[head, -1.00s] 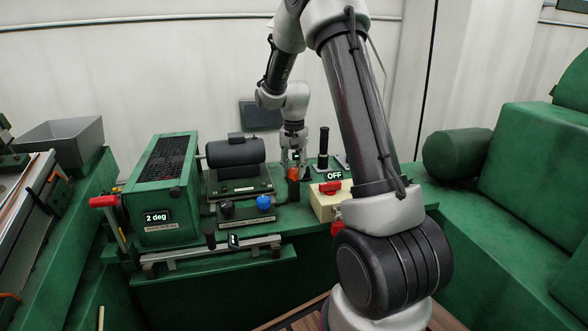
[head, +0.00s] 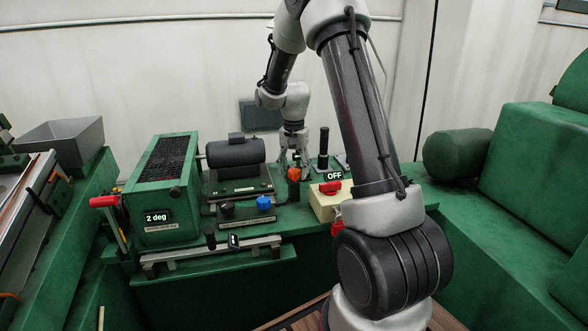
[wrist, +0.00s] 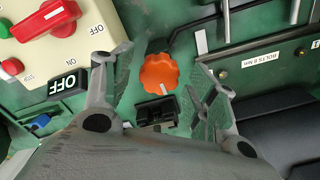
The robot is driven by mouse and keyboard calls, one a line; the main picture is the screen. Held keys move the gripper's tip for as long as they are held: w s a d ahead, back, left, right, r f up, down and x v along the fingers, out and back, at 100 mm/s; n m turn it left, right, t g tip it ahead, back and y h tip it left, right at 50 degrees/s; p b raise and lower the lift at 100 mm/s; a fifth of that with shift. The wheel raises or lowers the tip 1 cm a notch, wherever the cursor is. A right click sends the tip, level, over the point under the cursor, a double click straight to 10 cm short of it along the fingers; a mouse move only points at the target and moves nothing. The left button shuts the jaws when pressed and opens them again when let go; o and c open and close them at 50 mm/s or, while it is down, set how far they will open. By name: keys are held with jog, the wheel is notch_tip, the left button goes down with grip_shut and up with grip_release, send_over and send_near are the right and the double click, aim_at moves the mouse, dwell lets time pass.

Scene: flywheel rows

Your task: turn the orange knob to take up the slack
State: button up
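The orange knob (head: 294,174) stands on the green bench to the right of the dark motor. In the wrist view the scalloped orange knob (wrist: 158,74) carries a pale mark near its lower right edge. My gripper (head: 294,159) is just above and behind the knob in the head view. In the wrist view my gripper (wrist: 166,68) is open, with one finger on each side of the knob and clear gaps between. Neither finger touches it.
A cream switch box with a red switch (head: 330,187) and an OFF label stands right of the knob. A blue knob (head: 263,202) and the dark motor (head: 236,152) are to the left. A black upright handle (head: 323,142) stands behind the switch box.

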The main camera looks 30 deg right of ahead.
aim_at(294, 170)
notch_tip(294, 170, up, 12)
dwell(0.6)
dwell(0.4)
jog(key=s+a+r+n+t, duration=0.1)
jog(key=s+a+r+n, duration=0.1)
jog(key=s, duration=0.8)
jog(key=s+a+r+n+t, duration=0.2)
jog(key=s+r+n, duration=0.1)
jog(key=s, duration=0.7)
jog(key=s+a+r+n+t, duration=0.1)
jog(key=s+n, duration=0.4)
jog(key=s, duration=0.6)
jog(key=shift+a+r, duration=0.8)
jog(key=shift+a, duration=0.3)
